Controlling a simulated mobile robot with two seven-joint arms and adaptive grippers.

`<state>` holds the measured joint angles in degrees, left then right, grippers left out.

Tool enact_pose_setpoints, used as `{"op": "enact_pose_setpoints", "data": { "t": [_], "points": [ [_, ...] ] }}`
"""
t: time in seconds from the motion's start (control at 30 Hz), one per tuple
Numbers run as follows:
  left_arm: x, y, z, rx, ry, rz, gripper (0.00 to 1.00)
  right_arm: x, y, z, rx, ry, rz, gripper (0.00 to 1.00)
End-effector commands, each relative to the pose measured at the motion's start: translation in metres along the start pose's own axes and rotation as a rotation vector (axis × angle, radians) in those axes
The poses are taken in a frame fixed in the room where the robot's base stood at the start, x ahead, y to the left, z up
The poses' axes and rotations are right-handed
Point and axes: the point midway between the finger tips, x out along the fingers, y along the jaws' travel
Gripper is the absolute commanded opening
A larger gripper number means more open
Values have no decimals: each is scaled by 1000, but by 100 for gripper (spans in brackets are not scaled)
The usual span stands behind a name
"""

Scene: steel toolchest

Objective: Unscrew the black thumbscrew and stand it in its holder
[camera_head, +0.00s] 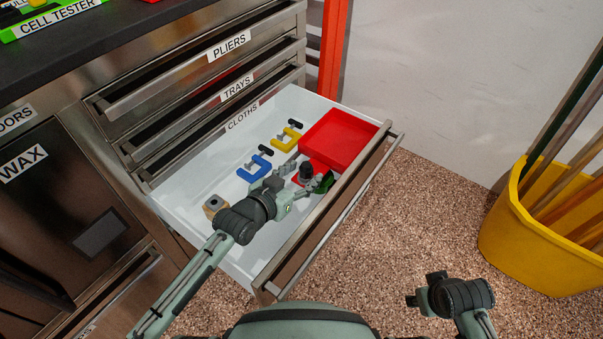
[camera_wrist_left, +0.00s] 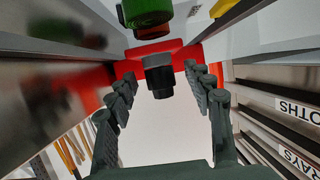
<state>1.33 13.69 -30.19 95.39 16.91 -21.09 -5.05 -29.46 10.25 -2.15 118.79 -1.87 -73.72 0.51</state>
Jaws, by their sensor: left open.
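The black thumbscrew (camera_head: 306,172) is a dark knob at a red piece (camera_head: 318,166) in the open drawer. In the left wrist view the black thumbscrew (camera_wrist_left: 158,76) shows as a dark cylinder between and just beyond my finger tips, with red behind it. My left gripper (camera_head: 296,188) is open, its fingers on either side of the knob; I see no contact. A small tan block with a grey top and dark hole (camera_head: 214,203), perhaps the holder, stands at the drawer's near left. My right gripper (camera_head: 424,297) hangs outside the drawer; its jaw opening is unclear.
Blue (camera_head: 254,170) and yellow (camera_head: 285,139) clamp-like pieces lie behind my left gripper. A red tray (camera_head: 340,139) fills the far right corner. A green object (camera_head: 326,183) is close to the gripper, beside the drawer front (camera_head: 335,215). A yellow bin (camera_head: 540,245) stands right.

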Motion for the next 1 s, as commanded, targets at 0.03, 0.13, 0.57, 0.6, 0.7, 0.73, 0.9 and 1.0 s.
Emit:
{"op": "enact_pose_setpoints", "data": {
  "t": [0.03,0.13,0.57,0.6,0.7,0.73,0.9,1.0],
  "points": [
    [0,0,0,0,1,0,52,0,0,0,0,0,0,40],
    [-1,0,0,0,1,0,52,0,0,0,0,0,0,40],
    [-60,0,1,0,-2,0,52,0,0,0,0,0,0,40],
    [-65,0,1,1,-1,0,52,0,0,0,0,0,0,40],
    [-72,0,0,1,-1,0,52,0,0,0,0,0,0,40],
    [-74,0,0,1,0,0,52,0,0,0,0,0,0,40],
    [-75,0,0,0,0,0,52,0,0,0,0,0,0,40],
    [-75,0,0,0,0,0,52,0,0,0,0,0,0,40]
  ]
}}
